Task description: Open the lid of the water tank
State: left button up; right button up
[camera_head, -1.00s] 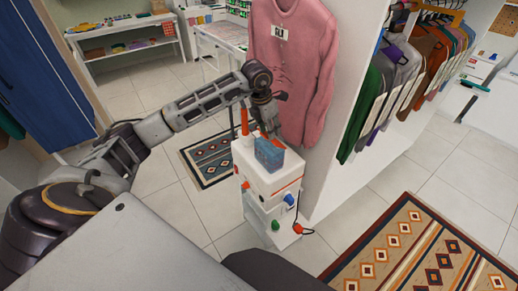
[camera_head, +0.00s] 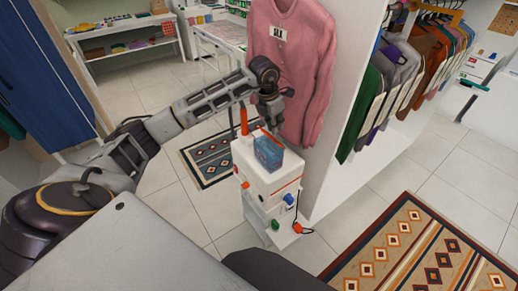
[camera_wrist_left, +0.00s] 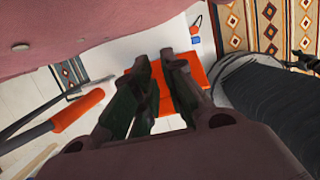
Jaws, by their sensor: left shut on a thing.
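The water tank (camera_head: 268,153) is a translucent blue box on top of a white appliance (camera_head: 262,182) in the head view. Its orange lid shows as a thin edge at the tank's top in the head view, and as a flat orange panel (camera_wrist_left: 201,76) in the left wrist view. My left gripper (camera_head: 271,119) is just above the tank, pointing down. In the left wrist view its fingers (camera_wrist_left: 160,80) are close together over the orange lid, shut on it. The exact contact is hidden by the fingers. My right gripper is not in view.
An orange-handled stick (camera_wrist_left: 78,110) stands beside the appliance. Wardrobe clothes (camera_head: 410,75) hang to the right. Patterned rugs (camera_head: 415,255) lie on the floor.

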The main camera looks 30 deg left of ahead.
pick_arm(q)
grip_shut()
jog(key=shift+a, duration=0.15)
jog(key=shift+w+d+r, duration=0.1)
jog(key=shift+w+d, duration=0.1)
jog(key=shift+w, duration=0.4)
jog(key=shift+c, duration=0.4)
grip_release()
jog(key=shift+a, duration=0.1)
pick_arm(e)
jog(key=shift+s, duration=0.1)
